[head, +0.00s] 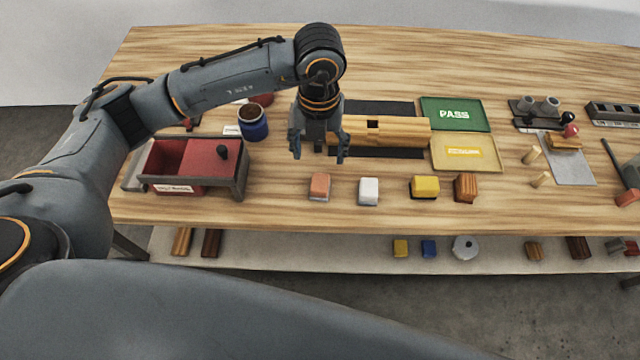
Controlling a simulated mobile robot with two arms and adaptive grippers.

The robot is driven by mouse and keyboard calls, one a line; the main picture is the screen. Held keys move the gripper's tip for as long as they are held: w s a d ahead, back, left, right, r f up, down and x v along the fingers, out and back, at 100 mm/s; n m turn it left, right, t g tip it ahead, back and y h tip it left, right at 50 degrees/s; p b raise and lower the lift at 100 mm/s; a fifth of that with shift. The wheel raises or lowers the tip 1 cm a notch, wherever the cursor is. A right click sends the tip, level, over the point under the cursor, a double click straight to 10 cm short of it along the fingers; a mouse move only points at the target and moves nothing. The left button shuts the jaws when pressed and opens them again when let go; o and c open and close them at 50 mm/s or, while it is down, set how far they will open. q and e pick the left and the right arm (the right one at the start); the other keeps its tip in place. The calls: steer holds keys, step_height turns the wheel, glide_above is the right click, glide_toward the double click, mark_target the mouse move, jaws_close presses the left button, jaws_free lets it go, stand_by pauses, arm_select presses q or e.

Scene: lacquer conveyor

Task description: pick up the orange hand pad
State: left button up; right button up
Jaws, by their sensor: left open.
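The orange hand pad (319,186) is a small salmon-orange block on the table near its front edge. It is the leftmost in a row of small blocks. My left gripper (318,152) points down above and just behind the pad in the head view. Its fingers are spread, with nothing between them, and they appear apart from the pad. My right gripper does not show.
To the pad's right sit a white block (369,191), a yellow block (425,187) and a brown block (465,187). A red box with a grey frame (240,185) and a blue can (253,124) stand left. A wooden beam (400,131) lies behind.

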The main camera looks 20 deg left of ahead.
mark_target(320, 182)
arm_select(q)
step_height(320, 182, down, 8)
steer(key=shift+r+p, duration=0.15)
steer(key=shift+p, duration=0.65)
steer(key=shift+f, duration=0.25)
step_height(320, 182, down, 4)
steer(key=shift+w+r+p, duration=0.15)
steer(key=shift+r+p, duration=0.05)
steer(key=shift+p, duration=0.9)
steer(key=shift+f, duration=0.6)
steer(key=c, duration=1.2)
